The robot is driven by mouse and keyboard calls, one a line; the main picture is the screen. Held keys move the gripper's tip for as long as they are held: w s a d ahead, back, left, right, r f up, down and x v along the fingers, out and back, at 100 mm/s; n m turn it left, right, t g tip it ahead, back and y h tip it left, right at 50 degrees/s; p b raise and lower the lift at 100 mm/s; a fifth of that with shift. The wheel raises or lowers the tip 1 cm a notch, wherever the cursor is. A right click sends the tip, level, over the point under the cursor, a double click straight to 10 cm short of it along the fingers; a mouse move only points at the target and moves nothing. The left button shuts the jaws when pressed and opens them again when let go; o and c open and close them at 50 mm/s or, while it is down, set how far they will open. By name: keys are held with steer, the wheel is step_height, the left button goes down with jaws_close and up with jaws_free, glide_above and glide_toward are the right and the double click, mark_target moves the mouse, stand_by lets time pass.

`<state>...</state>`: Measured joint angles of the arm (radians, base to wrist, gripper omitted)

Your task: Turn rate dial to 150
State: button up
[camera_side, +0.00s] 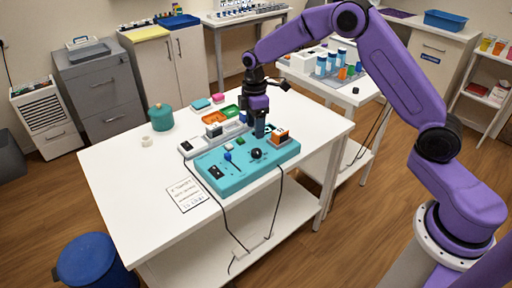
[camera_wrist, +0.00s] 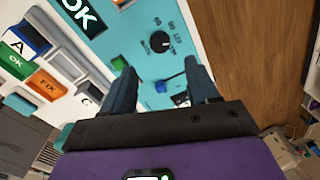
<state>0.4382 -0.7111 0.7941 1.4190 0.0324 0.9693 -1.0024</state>
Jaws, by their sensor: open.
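The teal control box (camera_side: 232,181) lies on the white table. Its round black dial (camera_side: 256,153) has a light pointer mark and printed numbers around it, which show in the wrist view (camera_wrist: 160,42); the exact setting is too small to read. My gripper (camera_side: 260,134) points down over the back part of the box, behind the dial in the side view. In the wrist view my gripper (camera_wrist: 160,68) is open and empty, with the dial just beyond the fingertips and not between them.
A blue-tipped lever (camera_wrist: 160,87) and a green button (camera_wrist: 118,62) are on the box near my fingers. A dark OK display (camera_wrist: 82,12) stands beside the dial. Coloured trays (camera_side: 213,130) lie behind the box. A paper note (camera_side: 187,194) and cables are in front.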

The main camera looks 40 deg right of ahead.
mark_target(256, 150)
steer(key=f, duration=0.8)
steer(key=shift+s+a+f, duration=0.1)
steer(key=shift+s+f, duration=0.15)
steer(key=shift+f, duration=0.15)
steer(key=c, duration=1)
steer(key=shift+c, duration=0.2)
steer(key=shift+m, duration=0.4)
steer(key=m, duration=0.3)
steer(key=shift+m, duration=2.5)
